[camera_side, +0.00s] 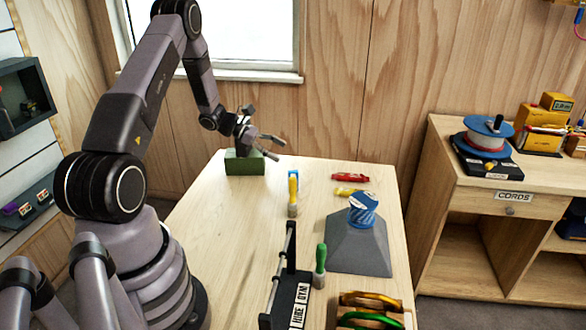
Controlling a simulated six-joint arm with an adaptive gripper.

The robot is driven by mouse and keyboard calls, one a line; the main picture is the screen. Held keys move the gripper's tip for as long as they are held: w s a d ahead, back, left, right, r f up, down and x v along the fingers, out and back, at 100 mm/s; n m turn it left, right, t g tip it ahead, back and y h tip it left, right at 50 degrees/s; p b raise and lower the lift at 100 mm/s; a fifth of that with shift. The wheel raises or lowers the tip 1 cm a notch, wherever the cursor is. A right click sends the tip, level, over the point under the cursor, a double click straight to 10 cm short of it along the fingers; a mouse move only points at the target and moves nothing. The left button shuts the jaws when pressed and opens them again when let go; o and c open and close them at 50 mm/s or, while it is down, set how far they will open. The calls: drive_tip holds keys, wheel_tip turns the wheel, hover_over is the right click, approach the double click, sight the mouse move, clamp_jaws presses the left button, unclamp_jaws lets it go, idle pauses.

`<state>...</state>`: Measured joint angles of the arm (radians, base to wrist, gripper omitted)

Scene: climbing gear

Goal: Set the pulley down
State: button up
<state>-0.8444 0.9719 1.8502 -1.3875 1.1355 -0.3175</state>
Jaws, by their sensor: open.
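My gripper (264,126) is open above the far left part of the table, with its fingers spread and pointing right. I see nothing between the fingers. A green block (244,165) sits on the table just below it; I cannot tell whether they touch. No thing in view is clearly a pulley. A blue round piece with a pale pattern (362,211) rests on top of a grey sloped stand (356,250) at the right of the table, well apart from my gripper.
The wooden table (215,235) is clear at its left. A yellow-handled brush (293,196), a red tool (350,178) and a green-handled tool (320,266) lie or stand around the middle. A black rack (291,280) and coloured carabiners (372,301) are nearest. A cords cabinet (470,190) stands right.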

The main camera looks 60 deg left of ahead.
drive_tip(key=s+d+r+m+g+y, duration=0.1)
drive_tip(key=s+d+r+m+g, duration=0.2)
drive_tip(key=d+r+m, duration=0.5)
drive_tip(key=s+d+r+m+g, duration=0.3)
drive_tip(key=s+d+r+m, duration=0.15)
drive_tip(key=d+r, duration=0.45)
drive_tip(key=s+d+r+m+t+y, duration=0.1)
drive_tip(key=s+r+m+y, duration=0.2)
drive_tip(key=s+m, duration=0.4)
drive_tip(key=s+d+r+m+t+y, duration=0.1)
drive_tip(key=s+r+m+y, duration=0.3)
drive_tip(key=s, duration=0.7)
wheel_tip(320, 180, up, 2)
drive_tip(key=d+m, duration=0.1)
drive_tip(key=m, duration=0.2)
drive_tip(key=shift+s+d+y, duration=0.15)
drive_tip(key=shift+s+y, duration=0.1)
drive_tip(key=shift+y, duration=0.05)
